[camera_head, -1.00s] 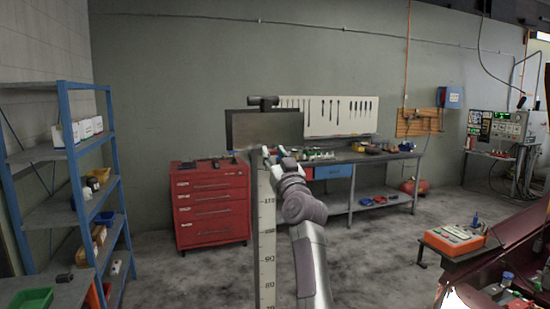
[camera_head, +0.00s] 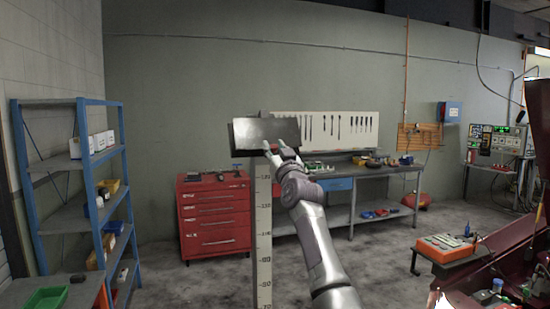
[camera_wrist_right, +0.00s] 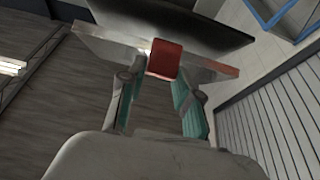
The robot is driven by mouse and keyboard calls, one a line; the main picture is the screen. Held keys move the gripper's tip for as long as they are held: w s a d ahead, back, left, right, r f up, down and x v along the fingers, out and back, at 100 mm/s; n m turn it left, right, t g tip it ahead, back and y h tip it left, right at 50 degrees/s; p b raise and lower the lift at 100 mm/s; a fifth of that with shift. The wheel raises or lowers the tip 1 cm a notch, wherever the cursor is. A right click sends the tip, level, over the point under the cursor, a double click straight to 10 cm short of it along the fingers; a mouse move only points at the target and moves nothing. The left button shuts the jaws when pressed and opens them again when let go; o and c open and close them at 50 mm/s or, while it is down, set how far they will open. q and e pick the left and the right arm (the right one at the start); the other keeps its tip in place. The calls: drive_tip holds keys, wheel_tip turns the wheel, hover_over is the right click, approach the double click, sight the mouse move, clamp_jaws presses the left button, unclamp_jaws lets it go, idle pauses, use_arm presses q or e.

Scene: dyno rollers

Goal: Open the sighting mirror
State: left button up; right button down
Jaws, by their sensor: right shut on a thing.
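The sighting mirror (camera_head: 256,131) is a grey rectangular panel at the top of an upright post with a numbered scale (camera_head: 264,240), in the middle of the head view. Its face is light and tilted. My right gripper (camera_head: 279,149) is at the panel's lower edge. In the right wrist view, the gripper's two green-padded fingers (camera_wrist_right: 155,84) are on either side of a small red tab (camera_wrist_right: 165,58) at the panel's edge, shut on it. A dark plate (camera_wrist_right: 185,20) lies beyond the light panel. The finger contact is partly hidden. My left gripper is not in view.
A red drawer cabinet (camera_head: 214,215) and a workbench (camera_head: 375,178) stand behind the post. A blue shelf rack (camera_head: 82,190) is at left. An orange box (camera_head: 445,248) is at right. Open floor lies around the post.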

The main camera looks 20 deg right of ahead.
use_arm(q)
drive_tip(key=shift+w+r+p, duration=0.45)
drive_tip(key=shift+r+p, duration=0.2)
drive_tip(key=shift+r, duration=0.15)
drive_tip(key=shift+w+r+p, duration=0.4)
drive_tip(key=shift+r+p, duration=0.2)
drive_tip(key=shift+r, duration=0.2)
use_arm(e)
wheel_tip(320, 180, up, 7)
drive_tip(key=s, duration=0.1)
drive_tip(key=shift+s+r, duration=0.15)
drive_tip(key=shift+s, duration=0.25)
drive_tip(key=shift+d, duration=0.1)
drive_tip(key=c, duration=0.8)
unclamp_jaws()
drive_tip(key=shift+w, duration=0.1)
drive_tip(key=shift+w+f, duration=0.1)
drive_tip(key=shift+f, duration=0.2)
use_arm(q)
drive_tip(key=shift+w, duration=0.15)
use_arm(e)
drive_tip(key=v, duration=1.2)
